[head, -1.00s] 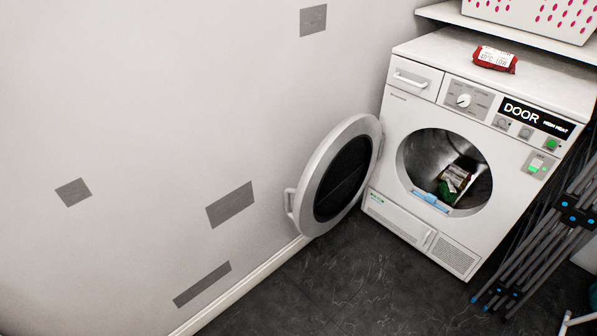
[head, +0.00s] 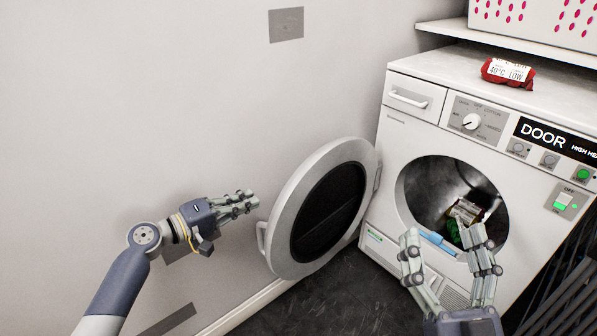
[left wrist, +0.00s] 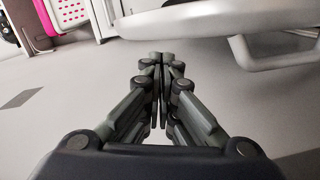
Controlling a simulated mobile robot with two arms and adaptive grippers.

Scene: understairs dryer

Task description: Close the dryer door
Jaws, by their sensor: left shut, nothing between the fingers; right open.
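The white dryer (head: 395,155) stands at the right in the head view. Its round door (head: 285,225), with a dark window, is swung wide open to the left, close to the wall. The door's handle (head: 262,238) is on its left edge; a pale curved handle also shows large in the left wrist view (left wrist: 268,52). My left gripper (head: 252,200) is shut and empty, just left of the door rim near the handle. My right gripper (head: 440,240) is open and empty in front of the drum opening. Several items (head: 464,212) lie inside the drum.
A red packet (head: 508,73) lies on the dryer top. A shelf with a pink-dotted white basket (head: 545,22) is above. Folded dark rods (head: 565,290) stand at the right. The wall (head: 150,100) is close behind the door; dark floor (head: 310,305) is clear in front.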

